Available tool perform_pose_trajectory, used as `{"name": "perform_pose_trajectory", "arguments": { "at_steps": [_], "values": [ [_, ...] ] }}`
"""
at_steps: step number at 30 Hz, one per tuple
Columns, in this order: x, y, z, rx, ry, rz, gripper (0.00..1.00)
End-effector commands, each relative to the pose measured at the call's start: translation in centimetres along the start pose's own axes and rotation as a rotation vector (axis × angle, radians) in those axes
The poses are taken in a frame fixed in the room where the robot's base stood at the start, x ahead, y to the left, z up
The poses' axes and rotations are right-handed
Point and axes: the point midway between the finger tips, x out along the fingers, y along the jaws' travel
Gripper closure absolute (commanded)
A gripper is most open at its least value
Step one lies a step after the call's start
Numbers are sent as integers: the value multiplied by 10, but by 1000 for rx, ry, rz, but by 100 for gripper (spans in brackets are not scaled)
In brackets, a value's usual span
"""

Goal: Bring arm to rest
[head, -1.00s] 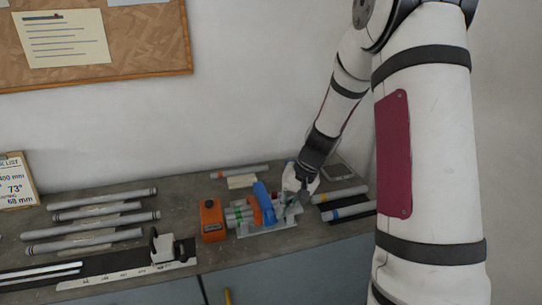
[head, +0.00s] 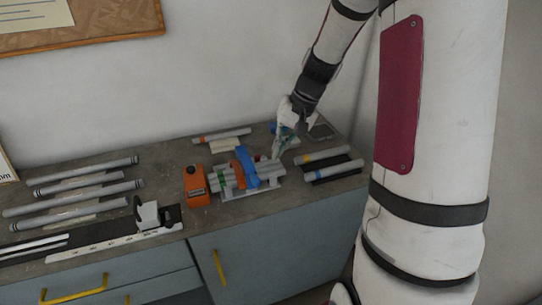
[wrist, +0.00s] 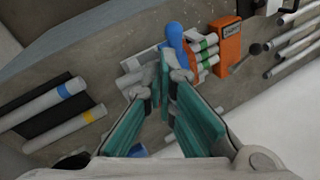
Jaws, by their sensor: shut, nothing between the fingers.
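My gripper (head: 277,152) is above the workbench at the right end of the jig in the head view. It also shows in the wrist view (wrist: 165,68), where its teal fingers come together at the tips with nothing between them. The frame jig (head: 258,184) holds grey tubes with green bands, and a blue handle (head: 246,166) rises from it. In the wrist view the blue handle (wrist: 175,38) lies just beyond the fingertips. Whether the fingers touch the jig is hard to tell.
An orange device (head: 195,187) stands left of the jig. Tubes with yellow and blue bands (head: 326,157) lie on a dark mat at the right. Several grey tubes (head: 75,187) and a ruler with a stop (head: 148,215) lie at the left. The wall is behind the bench (head: 215,218).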

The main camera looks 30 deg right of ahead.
Motion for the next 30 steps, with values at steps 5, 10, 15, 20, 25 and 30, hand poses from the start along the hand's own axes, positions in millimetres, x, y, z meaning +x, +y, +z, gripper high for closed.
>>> {"name": "perform_pose_trajectory", "arguments": {
  "at_steps": [5,10,15,20,25,30],
  "values": [
    [-29,4,7,1,3,-1,100],
    [-42,5,12,1,0,0,100],
    [-45,6,13,1,-1,0,100],
    [-49,0,17,-14,4,6,100],
    [-70,-29,45,-105,37,49,100],
    [-96,-60,91,-232,92,107,100]
  ]
}}
